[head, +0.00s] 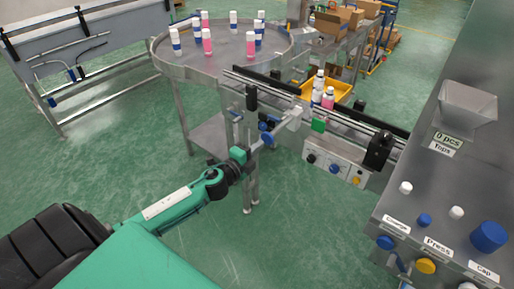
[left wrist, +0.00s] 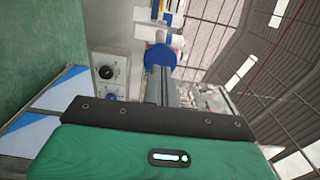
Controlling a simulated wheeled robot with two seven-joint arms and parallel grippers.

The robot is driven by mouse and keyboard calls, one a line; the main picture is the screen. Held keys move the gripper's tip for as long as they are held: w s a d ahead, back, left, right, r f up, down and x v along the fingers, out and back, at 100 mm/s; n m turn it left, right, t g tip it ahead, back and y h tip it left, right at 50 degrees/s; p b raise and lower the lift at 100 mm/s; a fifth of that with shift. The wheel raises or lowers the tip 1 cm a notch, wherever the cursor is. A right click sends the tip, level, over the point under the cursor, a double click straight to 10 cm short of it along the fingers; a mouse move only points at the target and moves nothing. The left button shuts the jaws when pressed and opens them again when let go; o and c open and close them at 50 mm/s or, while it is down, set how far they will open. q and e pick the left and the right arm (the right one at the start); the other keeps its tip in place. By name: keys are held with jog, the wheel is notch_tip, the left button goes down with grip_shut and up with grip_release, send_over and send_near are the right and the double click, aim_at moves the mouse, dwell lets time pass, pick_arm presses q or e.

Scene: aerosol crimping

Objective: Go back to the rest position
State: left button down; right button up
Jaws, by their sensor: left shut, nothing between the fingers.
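My left arm reaches in from the lower left of the head view. Its left gripper (head: 294,114) is shut and empty, close to the front side of the conveyor (head: 350,122). I cannot tell if it touches anything. In the left wrist view the grey fingers show beyond my green wrist, near a blue round part (left wrist: 160,57). My right gripper is out of view.
A round steel table (head: 222,45) with several white, blue and pink cans stands behind. A yellow tray (head: 340,88) lies by the conveyor, with a control box (head: 335,164) below. A steel machine table (head: 455,190) stands right. The floor at lower centre is clear.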

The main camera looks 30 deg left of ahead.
pick_arm(q)
jog(key=s+a+f+n+g+y, duration=0.25)
jog(key=f+n+g, duration=0.2)
jog(key=f, duration=1.45)
jog(key=s+f+n+g, duration=0.25)
jog(key=s+f, duration=0.45)
jog(key=f, duration=0.4)
jog(key=s+f+n+g, duration=0.2)
jog(key=s+f+n, duration=0.1)
jog(key=s+f, duration=0.65)
jog(key=s+d+f+n+g, duration=0.2)
jog(key=s+d+f, duration=0.2)
jog(key=s+f, duration=0.3)
jog(key=s+d+f+n+g, duration=0.2)
jog(key=s+d+f, duration=0.3)
jog(key=s, duration=1)
jog(key=s+d+f+n+g, duration=0.2)
jog(key=s+d+f+g, duration=0.2)
jog(key=s+f, duration=0.5)
jog(key=s+h, duration=0.1)
jog(key=s, duration=0.2)
jog(key=shift+d+f+n, duration=0.3)
